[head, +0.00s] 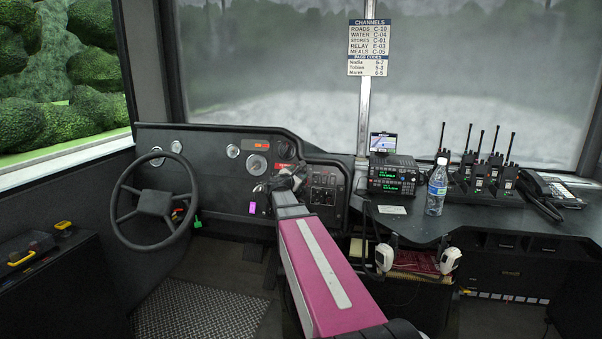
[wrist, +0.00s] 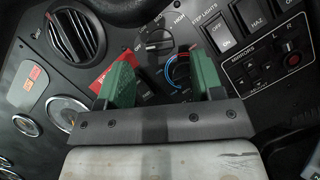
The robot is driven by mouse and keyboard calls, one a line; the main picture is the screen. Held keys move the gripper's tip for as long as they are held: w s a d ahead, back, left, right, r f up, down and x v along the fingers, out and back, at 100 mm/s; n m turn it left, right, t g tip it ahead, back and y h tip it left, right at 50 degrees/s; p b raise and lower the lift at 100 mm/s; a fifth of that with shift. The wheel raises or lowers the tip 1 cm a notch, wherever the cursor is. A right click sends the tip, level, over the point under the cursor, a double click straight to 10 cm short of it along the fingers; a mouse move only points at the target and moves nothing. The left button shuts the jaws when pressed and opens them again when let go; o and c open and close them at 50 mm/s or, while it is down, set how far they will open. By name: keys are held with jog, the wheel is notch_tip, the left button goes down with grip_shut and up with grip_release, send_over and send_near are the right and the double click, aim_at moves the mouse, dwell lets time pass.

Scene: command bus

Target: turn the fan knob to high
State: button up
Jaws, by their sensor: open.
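My gripper (wrist: 162,75) is open, its two green fingers spread over the black dash panel in the wrist view. A dark knob (wrist: 144,92) shows low between the fingers, close to the left finger and partly hidden; its lettering is too small to read, so I cannot tell if it is the fan knob. A knob with a blue and red arc (wrist: 181,73) lies beside the right finger. A larger knob (wrist: 157,40) with a pale pointer sits above the fingers. In the head view my gripper (head: 284,181) is at the dash, right of the steering wheel, and hides the knobs.
A round air vent (wrist: 76,38) and gauges (wrist: 66,108) are left of the fingers. Rocker switches (wrist: 225,35) and a mirror control (wrist: 272,65) are close on the right. The steering wheel (head: 155,203) stands left of my arm; a radio (head: 392,175) stands right.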

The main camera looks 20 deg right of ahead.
aim_at(302, 170)
jog(key=shift+x, duration=1.9)
jog(key=c, duration=0.9)
jog(key=shift+m+g, duration=0.9)
jog(key=shift+m, duration=1.1)
jog(key=shift+c, duration=0.2)
jog(key=o, duration=0.9)
jog(key=shift+o, duration=0.2)
jog(key=shift+n+h, duration=0.3)
